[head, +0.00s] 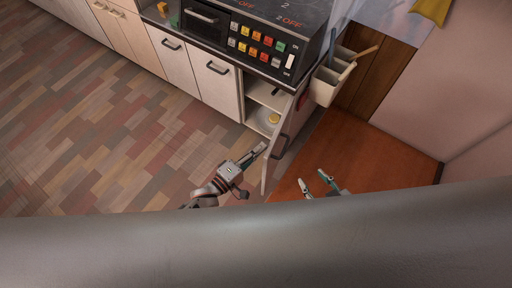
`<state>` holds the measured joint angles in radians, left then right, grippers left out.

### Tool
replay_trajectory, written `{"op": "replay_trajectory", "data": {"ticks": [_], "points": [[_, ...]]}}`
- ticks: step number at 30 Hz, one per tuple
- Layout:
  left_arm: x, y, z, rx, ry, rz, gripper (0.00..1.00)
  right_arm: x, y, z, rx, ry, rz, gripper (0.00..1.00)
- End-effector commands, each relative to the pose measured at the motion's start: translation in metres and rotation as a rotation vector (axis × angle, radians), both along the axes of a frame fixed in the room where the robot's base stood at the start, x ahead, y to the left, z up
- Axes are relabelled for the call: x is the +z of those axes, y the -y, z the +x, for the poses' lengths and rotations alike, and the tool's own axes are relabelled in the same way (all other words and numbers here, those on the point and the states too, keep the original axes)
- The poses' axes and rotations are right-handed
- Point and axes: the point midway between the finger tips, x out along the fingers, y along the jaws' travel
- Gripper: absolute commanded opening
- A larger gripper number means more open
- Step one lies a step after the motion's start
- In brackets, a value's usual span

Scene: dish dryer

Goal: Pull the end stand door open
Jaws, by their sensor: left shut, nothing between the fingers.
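The end stand door (276,148) is a pale panel at the end of the cabinet row, swung open and seen nearly edge-on. A dark handle (283,146) shows on its right side. The open end stand (259,98) shows pale shelves, with a small yellow item (273,118) inside. My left gripper (262,148) is shut and empty, at the left, inner side of the door, with its fingertips close to the panel; I cannot tell if they touch it. My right gripper (313,182) is open and empty, to the right of the door, in front of the brown surface.
A dark counter unit with coloured buttons (257,42) stands above the cabinets. A pale holder (328,82) with a wooden utensil hangs right of the end stand. A reddish-brown wooden surface (375,150) lies at the right. The plank floor (110,120) at the left is clear.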

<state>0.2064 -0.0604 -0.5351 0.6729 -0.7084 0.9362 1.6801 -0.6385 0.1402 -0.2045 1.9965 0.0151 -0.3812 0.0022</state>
Motion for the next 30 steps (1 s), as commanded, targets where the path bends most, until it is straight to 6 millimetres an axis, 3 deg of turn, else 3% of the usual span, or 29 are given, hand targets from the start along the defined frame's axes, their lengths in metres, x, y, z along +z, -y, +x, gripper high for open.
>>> {"op": "replay_trajectory", "data": {"ticks": [20, 30], "points": [[0.004, 0.001, 0.000, -0.003, 0.003, 0.001, 0.00, -0.002, 0.001, 0.000, 0.002, -0.002, -0.003, 0.40], [0.034, 0.001, 0.000, -0.003, 0.004, 0.001, 0.00, -0.002, 0.000, -0.001, 0.001, -0.002, -0.001, 0.40]]}}
